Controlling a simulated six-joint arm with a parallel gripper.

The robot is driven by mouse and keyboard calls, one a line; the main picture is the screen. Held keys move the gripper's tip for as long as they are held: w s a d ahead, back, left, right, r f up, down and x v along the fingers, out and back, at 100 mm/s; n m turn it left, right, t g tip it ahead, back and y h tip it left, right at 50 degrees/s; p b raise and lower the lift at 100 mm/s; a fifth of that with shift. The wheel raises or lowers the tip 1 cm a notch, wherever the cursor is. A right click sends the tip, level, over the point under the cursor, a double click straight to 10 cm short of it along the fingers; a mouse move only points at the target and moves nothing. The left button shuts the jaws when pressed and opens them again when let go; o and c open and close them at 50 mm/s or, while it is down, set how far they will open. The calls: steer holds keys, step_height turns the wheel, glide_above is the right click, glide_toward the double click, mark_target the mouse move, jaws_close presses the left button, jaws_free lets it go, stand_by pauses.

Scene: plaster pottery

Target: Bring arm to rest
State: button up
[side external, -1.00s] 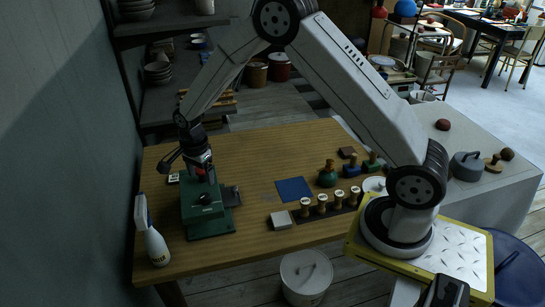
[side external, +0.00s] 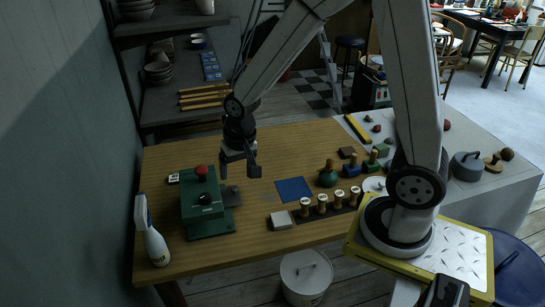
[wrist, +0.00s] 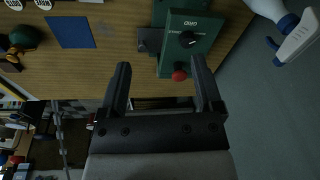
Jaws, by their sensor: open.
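My gripper (side external: 239,163) is open and empty above the wooden table (side external: 262,150), to the right of the green press box. In the wrist view my gripper (wrist: 163,85) shows two parted black fingers with nothing between them. The green box (side external: 207,212) has a red knob on top and a black dial on its face. It also shows in the wrist view (wrist: 195,45), just beyond the fingertips.
A spray bottle (side external: 153,235) stands at the table's left edge. Shelves (side external: 160,101) stand behind the table. The table's back middle is clear.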

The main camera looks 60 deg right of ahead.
steer(key=s+r+n, duration=0.1)
steer(key=s+n, duration=0.5)
steer(key=s, duration=0.2)
steer(key=shift+t, duration=0.4)
steer(key=shift+w, duration=0.1)
